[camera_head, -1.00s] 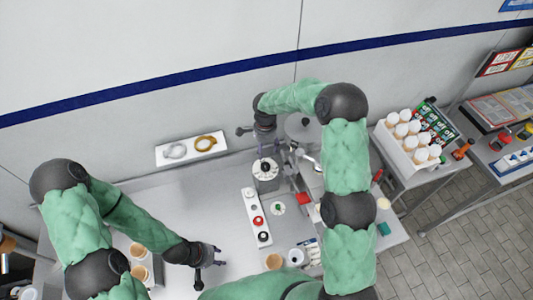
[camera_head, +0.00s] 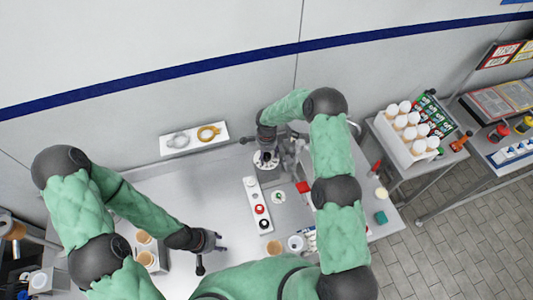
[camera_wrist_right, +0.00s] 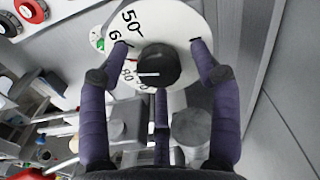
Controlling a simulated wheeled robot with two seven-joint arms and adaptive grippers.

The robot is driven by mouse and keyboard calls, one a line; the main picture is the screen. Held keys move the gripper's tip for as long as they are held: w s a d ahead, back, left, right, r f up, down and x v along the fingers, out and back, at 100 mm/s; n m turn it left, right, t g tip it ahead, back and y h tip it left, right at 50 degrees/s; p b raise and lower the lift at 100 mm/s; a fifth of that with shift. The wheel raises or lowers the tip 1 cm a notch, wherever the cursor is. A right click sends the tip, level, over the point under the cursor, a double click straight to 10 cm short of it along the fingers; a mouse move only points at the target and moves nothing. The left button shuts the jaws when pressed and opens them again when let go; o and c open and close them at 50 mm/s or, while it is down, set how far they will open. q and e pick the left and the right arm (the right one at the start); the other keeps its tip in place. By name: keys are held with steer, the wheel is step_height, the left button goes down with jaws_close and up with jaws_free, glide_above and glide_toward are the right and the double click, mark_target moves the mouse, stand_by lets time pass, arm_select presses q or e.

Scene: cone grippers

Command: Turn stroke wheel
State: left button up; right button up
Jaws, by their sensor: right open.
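The stroke wheel is a white dial (camera_wrist_right: 185,22) with black numbers, 50 being readable, and a black knob (camera_wrist_right: 158,66) at its centre. In the head view it shows as a small white disc (camera_head: 266,160) on the machine, partly covered by my right gripper (camera_head: 266,148). In the right wrist view, the purple fingers of my right gripper (camera_wrist_right: 160,60) are spread on both sides of the knob, over the dial, with a gap to the knob. I cannot tell if the fingertips touch the dial. My left gripper (camera_head: 212,255) is open and empty above the table, away from the wheel.
A button panel (camera_head: 258,205) with red and black buttons stands just in front of the machine. Cups (camera_head: 146,258) stand at the left. The table's middle left is clear.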

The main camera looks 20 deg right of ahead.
arm_select(q)
steer(key=shift+s, duration=0.1)
arm_select(e)
steer(key=shift+s, duration=0.1)
steer(key=c, duration=1.1)
steer(key=n+b, duration=0.3)
steer(key=b, duration=0.2)
steer(key=shift+f, duration=0.15)
steer(key=shift+c, duration=0.2)
arm_select(q)
steer(key=shift+f+b, duration=1.4)
steer(key=shift+f, duration=2.5)
arm_select(e)
steer(key=shift+n, duration=1.5)
steer(key=o, duration=1.1)
steer(key=shift+o, duration=0.2)
steer(key=shift+r, duration=0.2)
